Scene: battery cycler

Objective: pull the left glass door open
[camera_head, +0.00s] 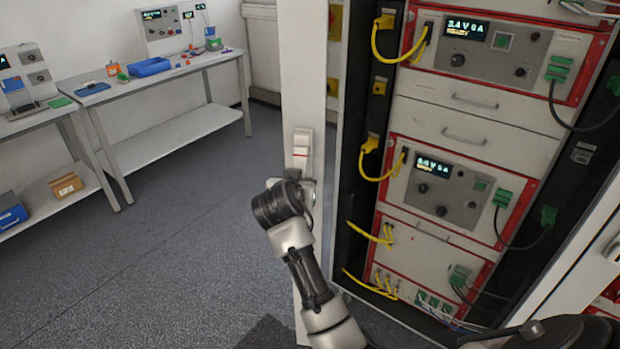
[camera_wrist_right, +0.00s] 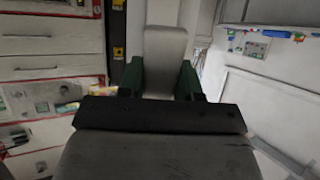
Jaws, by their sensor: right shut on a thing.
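The left glass door (camera_head: 305,75) shows as a tall white frame seen nearly edge-on in the head view, swung out from the cabinet. Its light handle (camera_head: 302,146) is on this edge. My right gripper (camera_head: 304,184) is at the handle, with the wrist partly covering the lower end. In the right wrist view the dark green fingers of my right gripper (camera_wrist_right: 160,82) sit on both sides of the pale grey handle (camera_wrist_right: 165,50), shut on it. The door's glass cannot be made out. My left gripper is not in view.
The cabinet (camera_head: 461,119) holds cyclers with red frames, yellow cables on its left and green plugs on its right. Another white door (camera_head: 578,262) stands at the right. Benches (camera_head: 165,81) with instruments line the left wall. The grey floor (camera_head: 190,235) left of the door is clear.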

